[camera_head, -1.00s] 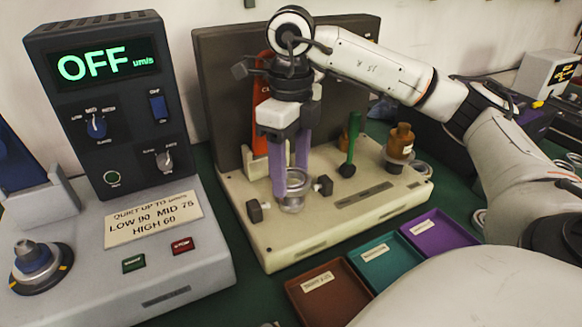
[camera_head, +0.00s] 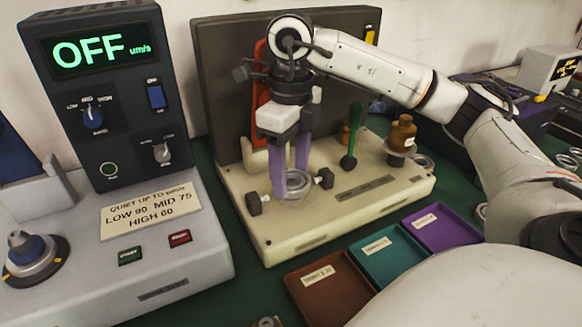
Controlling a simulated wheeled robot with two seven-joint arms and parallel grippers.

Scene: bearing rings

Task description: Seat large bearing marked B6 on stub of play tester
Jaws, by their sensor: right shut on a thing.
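My right gripper (camera_head: 290,190) points down over the cream base (camera_head: 330,222) of what looks like the play tester. Its purple fingers are shut on a metal bearing ring (camera_head: 297,186), low at the base, between two dark side knobs. The bearing and fingers hide the stub, so I cannot tell whether the ring is around it or resting above it. No B6 mark is readable. My left gripper is not in view.
A grey instrument (camera_head: 120,225) reading OFF stands left, with a spindle (camera_head: 30,255). Brown (camera_head: 325,290), teal (camera_head: 390,258) and purple (camera_head: 440,230) trays lie in front. A green-handled lever (camera_head: 352,140) and brown bottle (camera_head: 402,133) stand right of the gripper.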

